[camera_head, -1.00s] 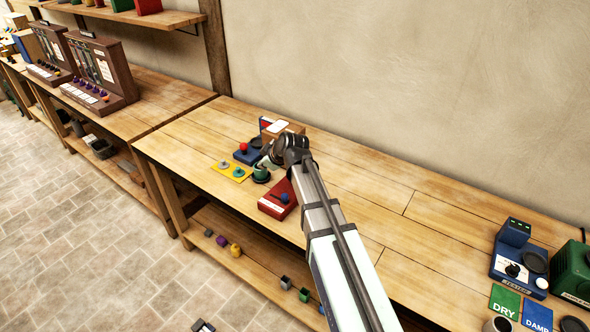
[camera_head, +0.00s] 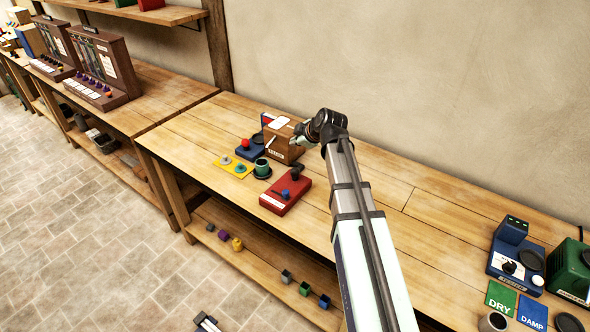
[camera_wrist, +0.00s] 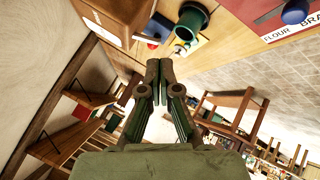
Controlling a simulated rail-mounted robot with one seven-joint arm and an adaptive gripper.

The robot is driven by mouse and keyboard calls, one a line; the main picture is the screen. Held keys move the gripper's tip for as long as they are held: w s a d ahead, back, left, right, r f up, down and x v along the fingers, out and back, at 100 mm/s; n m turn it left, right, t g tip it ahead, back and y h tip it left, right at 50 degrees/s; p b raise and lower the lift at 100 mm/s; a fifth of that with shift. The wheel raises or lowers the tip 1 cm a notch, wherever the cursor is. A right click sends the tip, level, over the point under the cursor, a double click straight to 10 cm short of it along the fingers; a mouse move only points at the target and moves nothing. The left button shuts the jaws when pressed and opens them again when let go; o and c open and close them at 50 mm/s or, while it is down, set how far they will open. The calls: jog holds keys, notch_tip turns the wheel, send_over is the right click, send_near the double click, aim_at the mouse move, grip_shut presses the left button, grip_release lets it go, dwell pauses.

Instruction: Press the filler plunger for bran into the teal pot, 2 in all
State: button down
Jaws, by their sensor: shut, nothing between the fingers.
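The teal pot (camera_head: 262,164) stands upright on the bench between a yellow plate and a red box; its open mouth shows in the wrist view (camera_wrist: 190,19). The red box (camera_head: 280,203) has a blue knob (camera_head: 284,194) and a dark round part on top. Its white label (camera_wrist: 292,30) reads "FLOUR" and a partly cut-off "BRA". A brown box (camera_head: 285,155) with a pale top and a front label stands behind the pot. My gripper (camera_wrist: 159,66) is shut and empty, raised beside the brown box. I cannot tell which part is the bran plunger.
A yellow plate (camera_head: 226,168) with small round pieces and a blue device with a red knob (camera_head: 245,143) lie left of the pot. A blue device (camera_head: 507,265) and a green one (camera_head: 570,270) stand far right. The bench between is clear.

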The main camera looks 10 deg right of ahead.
jog(key=b, duration=0.3)
send_over(296, 170)
notch_tip(296, 170, down, 7)
jog(key=shift+f, duration=0.15)
jog(key=shift+f+b, duration=0.7)
dwell(0.9)
jog(key=shift+f+b, duration=0.4)
jog(key=shift+b, duration=0.2)
jog(key=shift+f+b, duration=0.8)
jog(key=shift+f, duration=0.1)
dwell(0.9)
dwell(0.4)
jog(key=shift+r+p, duration=0.5)
jog(key=shift+r, duration=0.85)
jog(key=shift+r+p, duration=0.85)
jog(key=shift+r, duration=1.65)
